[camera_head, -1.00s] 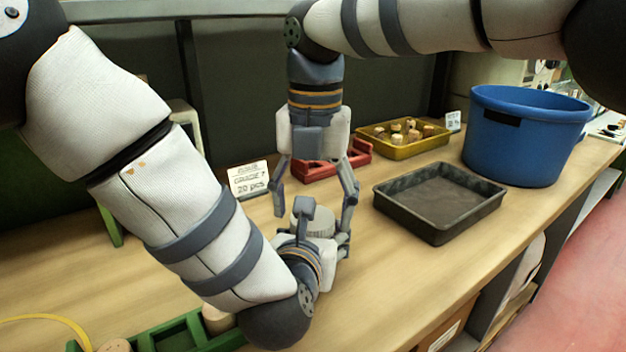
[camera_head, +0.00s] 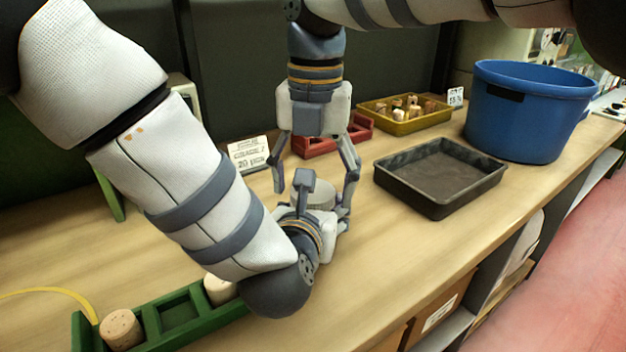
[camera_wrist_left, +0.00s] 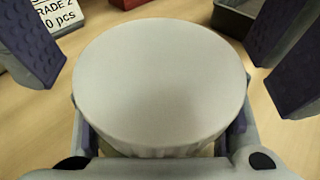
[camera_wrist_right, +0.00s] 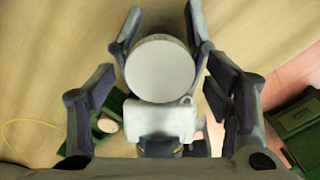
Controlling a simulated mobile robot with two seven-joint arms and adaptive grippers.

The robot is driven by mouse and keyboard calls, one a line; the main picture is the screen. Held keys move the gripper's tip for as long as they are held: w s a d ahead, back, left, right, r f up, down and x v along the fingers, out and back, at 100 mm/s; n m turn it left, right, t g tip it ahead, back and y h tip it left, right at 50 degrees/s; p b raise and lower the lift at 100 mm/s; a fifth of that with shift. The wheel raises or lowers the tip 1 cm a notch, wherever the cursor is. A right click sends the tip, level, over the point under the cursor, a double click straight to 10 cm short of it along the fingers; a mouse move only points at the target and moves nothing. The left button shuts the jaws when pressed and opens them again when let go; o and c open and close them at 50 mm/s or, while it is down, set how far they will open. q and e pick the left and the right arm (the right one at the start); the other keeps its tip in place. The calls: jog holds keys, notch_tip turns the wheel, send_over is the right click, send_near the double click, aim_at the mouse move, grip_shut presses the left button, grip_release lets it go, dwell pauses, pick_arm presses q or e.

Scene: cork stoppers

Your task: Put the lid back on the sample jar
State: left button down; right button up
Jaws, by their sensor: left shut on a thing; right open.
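A round, pale grey lid (camera_head: 318,190) with a ribbed edge sits on top of the sample jar, level as far as I can see. It fills the middle of the left wrist view (camera_wrist_left: 160,85) and shows as a disc in the right wrist view (camera_wrist_right: 160,68). My left gripper (camera_head: 322,210) is shut around the jar, low over the bench. The jar's body is almost wholly hidden by the lid and fingers. My right gripper (camera_head: 312,186) points down from above, open, with its fingers apart on either side of the lid and clear of it.
A black tray (camera_head: 440,205) and a blue bucket (camera_head: 530,110) stand to the right. A yellow tray (camera_head: 405,122) of corks, a red bin (camera_head: 320,143) and a sign card (camera_head: 250,153) stand behind. A green rack (camera_head: 165,318) with corks lies at front left.

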jog(key=shift+r, duration=2.25)
notch_tip(320, 180, up, 4)
jog(key=shift+f, duration=0.2)
jog(key=shift+c, duration=0.3)
jog(key=shift+f, duration=4.05)
jog(key=c, duration=1.2)
jog(key=o, duration=1.3)
jog(key=shift+c, duration=0.2)
